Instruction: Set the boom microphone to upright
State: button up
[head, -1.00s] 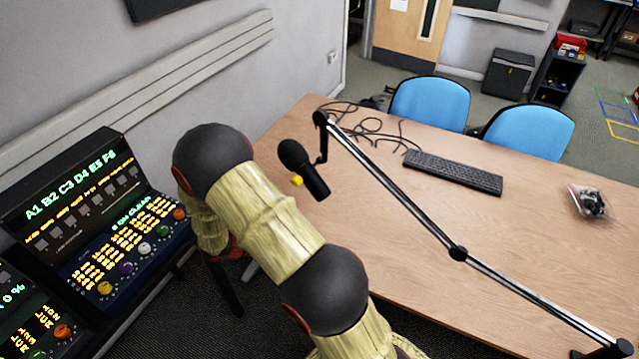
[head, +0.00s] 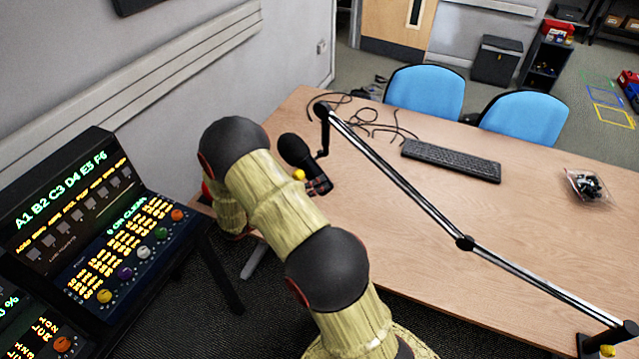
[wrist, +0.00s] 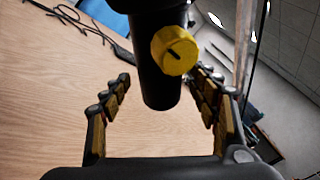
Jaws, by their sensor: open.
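The black boom microphone (head: 294,151) hangs from the end of the boom arm (head: 395,184) over the desk, slanting from upper left to lower right in the head view. Its yellow knob (head: 299,174) faces my arm. In the wrist view the microphone's dark body (wrist: 160,88) reaches down between the fingers, with the yellow knob (wrist: 175,50) near its top. My gripper (wrist: 163,78) is open, with a finger on each side of the body and gaps on both sides.
The wooden desk (head: 430,240) holds a keyboard (head: 450,160), loose cables (head: 375,122) and a clear bag of small parts (head: 586,186). The boom's lower section crosses the desk to a clamp at the right. A lit control console (head: 110,225) stands at left. Blue chairs (head: 424,92) are behind.

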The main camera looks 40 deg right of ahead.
jog(key=shift+s+d, duration=0.15)
jog(key=shift+d, duration=1.05)
jog(key=shift+c, duration=1.1)
grip_shut()
